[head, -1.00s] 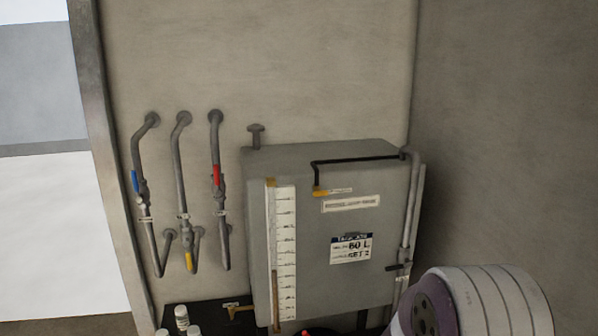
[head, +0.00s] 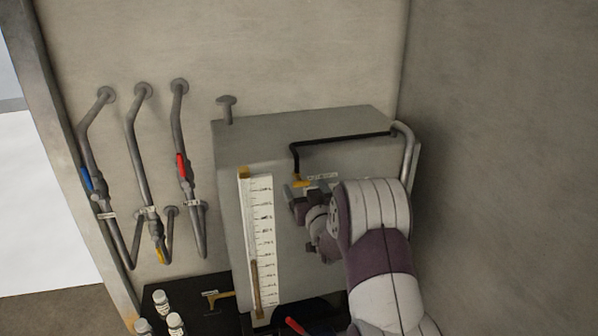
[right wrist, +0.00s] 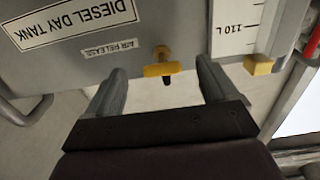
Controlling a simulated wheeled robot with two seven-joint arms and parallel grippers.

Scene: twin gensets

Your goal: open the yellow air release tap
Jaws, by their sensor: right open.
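The yellow air release tap (right wrist: 160,70) sits on the front of the grey day tank (right wrist: 180,25), beside a white label reading AIR RELEASE (right wrist: 105,50) in the upside-down right wrist view. In the head view the tap (head: 301,183) shows as a small yellow bit at the lower end of a black pipe, partly hidden by my right gripper (head: 296,190). In the right wrist view my right gripper (right wrist: 163,76) is open and empty, its two fingers on either side of the tap, with gaps to both. My left gripper is not in view.
A white level gauge (head: 260,235) with yellow end fittings runs down the tank's front, left of the gripper. Three wall pipes with blue (head: 86,179), yellow (head: 160,254) and red (head: 181,166) handles stand further left. Small white bottles (head: 162,299) stand below.

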